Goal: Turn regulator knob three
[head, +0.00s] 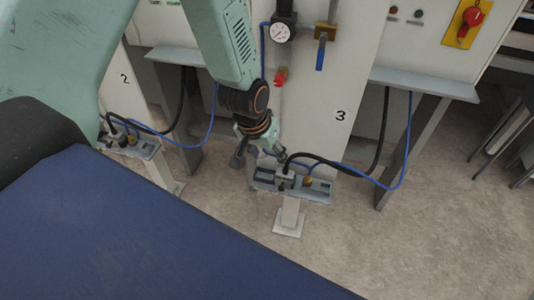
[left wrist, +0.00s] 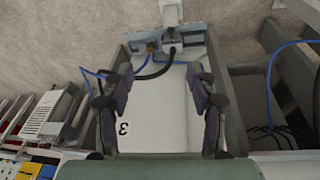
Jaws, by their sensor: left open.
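Panel three, a pale upright panel (head: 335,140) marked "3", carries a regulator with a black body (head: 285,8) at the top edge of the head view and a round white gauge (head: 281,32). The regulator's top is cut off, so I cannot tell its knob clearly. My left gripper (head: 258,153) hangs well below the gauge, pointing down in front of the panel's lower part. In the left wrist view its two dark fingers (left wrist: 158,98) are spread apart with nothing between them. My right gripper is not in view.
A brass valve with a blue handle (head: 320,55) and a red fitting (head: 281,77) are near the gauge. A small stand (head: 289,222) with hoses is below my left gripper. A grey ledge (head: 425,83) juts out at right. Station "2" (head: 125,78) is at left. Open floor lies in front.

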